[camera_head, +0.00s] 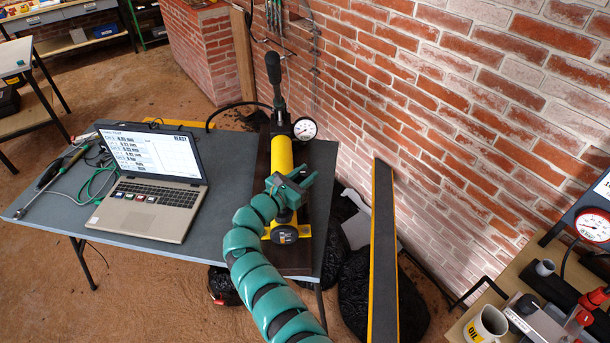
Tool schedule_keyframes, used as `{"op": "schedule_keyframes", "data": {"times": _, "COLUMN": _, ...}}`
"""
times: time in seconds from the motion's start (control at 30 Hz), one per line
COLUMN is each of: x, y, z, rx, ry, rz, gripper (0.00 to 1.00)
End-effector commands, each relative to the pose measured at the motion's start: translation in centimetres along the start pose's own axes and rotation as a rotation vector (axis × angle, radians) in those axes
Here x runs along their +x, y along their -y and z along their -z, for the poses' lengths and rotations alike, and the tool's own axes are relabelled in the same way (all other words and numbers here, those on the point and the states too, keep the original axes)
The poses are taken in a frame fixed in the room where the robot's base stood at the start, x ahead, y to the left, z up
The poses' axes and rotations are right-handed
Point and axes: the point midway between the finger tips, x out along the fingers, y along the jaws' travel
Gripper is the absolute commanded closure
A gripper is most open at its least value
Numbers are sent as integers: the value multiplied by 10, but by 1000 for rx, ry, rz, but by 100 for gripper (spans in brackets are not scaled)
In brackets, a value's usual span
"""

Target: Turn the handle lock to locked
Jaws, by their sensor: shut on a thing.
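The yellow hand pump (282,153) lies on a dark board on the grey table, with its black handle (275,80) standing up at the far end. My green gripper (291,188) is at the near end of the pump, above its dark round end (284,234). It is shut on a small part there, which appears to be the handle lock. The jaws hide the lock, so I cannot tell which way it is turned.
A laptop (153,190) is open on the table (50,225), left of the pump. A pressure gauge (305,129) stands at the pump's far right. A yellow-edged dark beam (383,260) stands at right, before the brick wall (440,130). Cables and tools (60,170) lie at left.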

Motion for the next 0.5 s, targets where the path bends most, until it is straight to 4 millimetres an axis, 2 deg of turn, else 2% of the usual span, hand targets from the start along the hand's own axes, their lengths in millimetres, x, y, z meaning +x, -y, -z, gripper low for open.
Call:
{"op": "schedule_keyframes", "data": {"times": 0.07, "x": 0, "y": 0, "z": 0, "rx": 1, "ry": 0, "rz": 0, "gripper": 92}}
{"op": "schedule_keyframes", "data": {"times": 0.1, "x": 0, "y": 0, "z": -1, "rx": 1, "ry": 0, "rz": 0, "gripper": 64}}
{"op": "schedule_keyframes", "data": {"times": 0.2, "x": 0, "y": 0, "z": 0, "rx": 1, "ry": 0, "rz": 0, "gripper": 49}}
{"op": "schedule_keyframes", "data": {"times": 0.5, "x": -1, "y": 0, "z": 0, "rx": 0, "ry": 0, "rz": 0, "gripper": 49}}
